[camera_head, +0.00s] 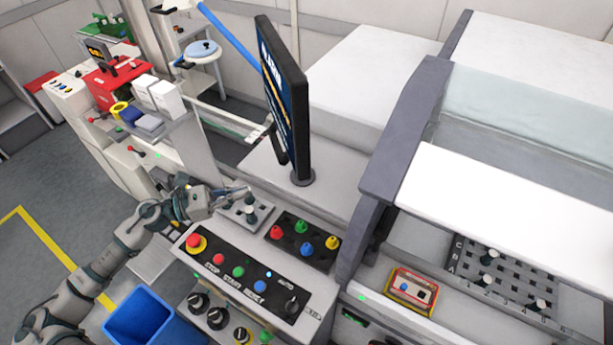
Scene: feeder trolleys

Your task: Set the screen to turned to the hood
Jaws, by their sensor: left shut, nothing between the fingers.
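The screen (285,95) is a thin black panel on a short round stand on the machine's top. It is seen nearly edge-on, and its lit blue face with white lettering looks to the left. The hood (405,125), a grey-edged frame with white and clear panels, stands to the right of the screen. My left gripper (228,197) is shut and empty, below and left of the screen's stand, beside a small joystick plate (247,211). It is apart from the screen. My right gripper is not in view.
A control panel (262,283) with a red emergency button, coloured buttons and a knob lies in front. A second panel (300,240) holds coloured knobs. A blue bin (140,318) stands at lower left. A blue pole (228,35) rises behind the screen.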

